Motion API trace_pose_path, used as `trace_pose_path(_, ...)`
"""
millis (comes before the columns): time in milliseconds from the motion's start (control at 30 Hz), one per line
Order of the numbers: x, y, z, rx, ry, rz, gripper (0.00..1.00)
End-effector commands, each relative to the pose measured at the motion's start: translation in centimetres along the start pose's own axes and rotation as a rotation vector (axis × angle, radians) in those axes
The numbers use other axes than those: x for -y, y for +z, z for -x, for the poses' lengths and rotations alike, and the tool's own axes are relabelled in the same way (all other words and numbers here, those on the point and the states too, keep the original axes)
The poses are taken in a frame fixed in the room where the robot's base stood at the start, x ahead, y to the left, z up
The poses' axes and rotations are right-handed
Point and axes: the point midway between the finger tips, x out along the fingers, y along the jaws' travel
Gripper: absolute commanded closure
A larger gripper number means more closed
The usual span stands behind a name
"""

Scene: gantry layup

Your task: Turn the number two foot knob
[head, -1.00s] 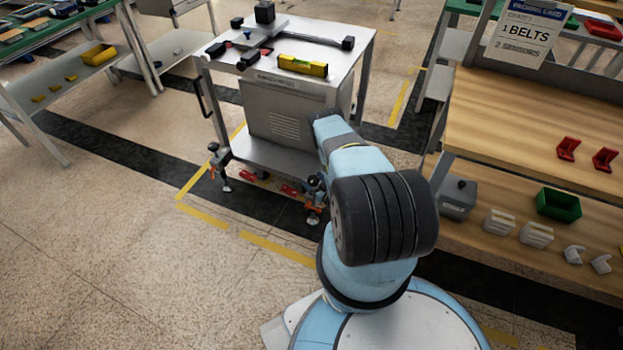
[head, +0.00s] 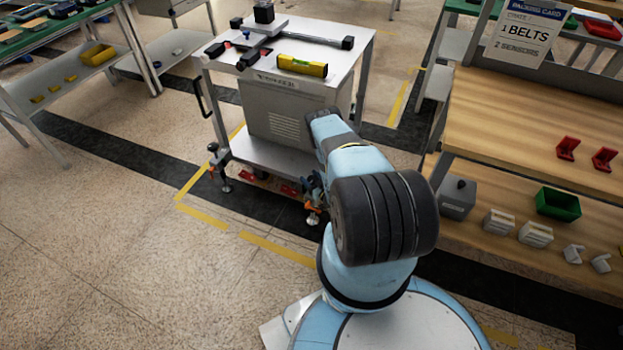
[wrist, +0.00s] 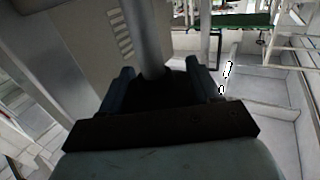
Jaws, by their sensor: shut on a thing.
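The cart (head: 283,165) stands with its levelling feet on the floor. The near left foot (head: 221,168) shows clear of my arm. The near right foot (head: 313,216) shows low beside my arm, its upper part partly covered. In the wrist view my gripper (wrist: 159,80) has its fingers on either side of a dark foot knob (wrist: 156,92), below a grey cart leg (wrist: 150,40). The gripper is shut on this knob. The knob is in shadow, and I cannot read a number on it or tell how far it is turned.
A yellow level (head: 302,66) and dark tools lie on the cart top. A shelf table (head: 70,75) is at far left. The floor at left front is free.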

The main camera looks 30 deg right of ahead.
Motion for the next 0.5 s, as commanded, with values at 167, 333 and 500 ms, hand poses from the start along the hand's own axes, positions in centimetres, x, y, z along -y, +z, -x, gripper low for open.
trace_pose_path(167,-0.49,-0.01,0.09,0.0,0.003,0.001,0.69)
trace_pose_path(333,-0.37,-0.03,0.09,0.0,0.033,0.002,0.69)
trace_pose_path(500,-0.45,-0.03,0.07,0.001,0.112,0.001,0.69)
